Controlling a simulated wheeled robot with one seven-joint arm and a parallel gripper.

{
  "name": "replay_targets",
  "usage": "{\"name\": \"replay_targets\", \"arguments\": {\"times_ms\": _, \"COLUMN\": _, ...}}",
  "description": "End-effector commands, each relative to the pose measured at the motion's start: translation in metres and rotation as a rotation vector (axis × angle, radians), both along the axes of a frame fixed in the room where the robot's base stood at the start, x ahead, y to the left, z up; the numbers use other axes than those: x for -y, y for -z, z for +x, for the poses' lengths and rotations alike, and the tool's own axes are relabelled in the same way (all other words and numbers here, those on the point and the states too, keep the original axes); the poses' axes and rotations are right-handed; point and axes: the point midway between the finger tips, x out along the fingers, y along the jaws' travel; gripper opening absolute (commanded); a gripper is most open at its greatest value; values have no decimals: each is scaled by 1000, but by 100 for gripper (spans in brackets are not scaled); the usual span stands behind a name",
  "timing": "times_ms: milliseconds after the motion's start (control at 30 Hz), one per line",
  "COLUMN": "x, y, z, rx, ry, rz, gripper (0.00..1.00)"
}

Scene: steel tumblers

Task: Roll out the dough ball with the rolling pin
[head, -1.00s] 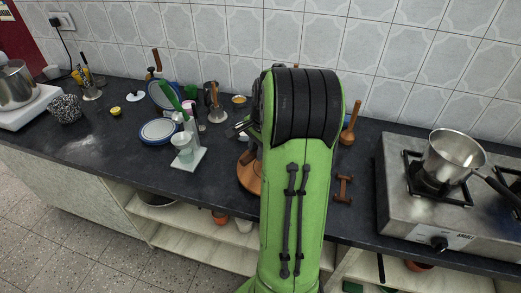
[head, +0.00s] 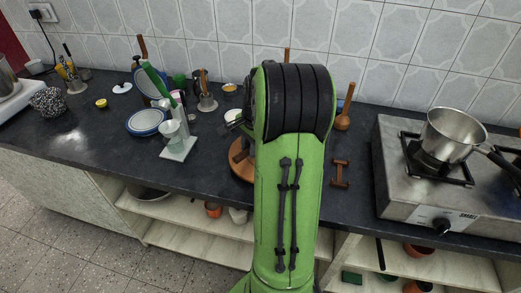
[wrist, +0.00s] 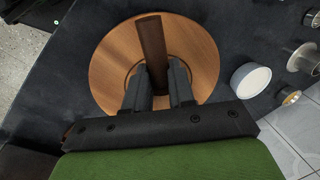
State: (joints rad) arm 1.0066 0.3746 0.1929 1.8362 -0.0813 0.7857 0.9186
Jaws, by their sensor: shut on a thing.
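A round wooden board (wrist: 105,65) lies on the dark counter in the wrist view. Its left edge also shows in the head view (head: 238,166), the rest hidden behind my arm. My gripper (wrist: 159,70) is over the board, its two dark fingers shut on a dark brown wooden piece, which looks like the rolling pin (wrist: 152,40). The pin stretches away from the fingers over the board; its near end is hidden. A curved outline shows on the board around the fingers; I cannot tell whether it is dough. No distinct dough ball is visible.
A white round vessel (wrist: 250,79) stands just right of the board in the wrist view. In the head view, a small brown dumbbell-shaped object (head: 340,173) lies right of my arm, before the stove (head: 400,195) with a steel pot (head: 452,135). Plates and utensils stand left.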

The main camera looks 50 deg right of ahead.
Motion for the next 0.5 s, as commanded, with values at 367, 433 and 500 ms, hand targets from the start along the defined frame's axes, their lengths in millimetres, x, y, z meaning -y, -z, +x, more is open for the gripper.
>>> {"name": "replay_targets", "arguments": {"times_ms": 367, "x": 0, "y": 3, "z": 0, "rx": 1, "ry": -1, "rz": -1, "gripper": 0}}
{"name": "replay_targets", "arguments": {"times_ms": 433, "x": 0, "y": 4, "z": 0, "rx": 1, "ry": -1, "rz": -1, "gripper": 0}}
{"name": "replay_targets", "arguments": {"times_ms": 500, "x": 0, "y": 6, "z": 0, "rx": 1, "ry": -1, "rz": -1, "gripper": 0}}
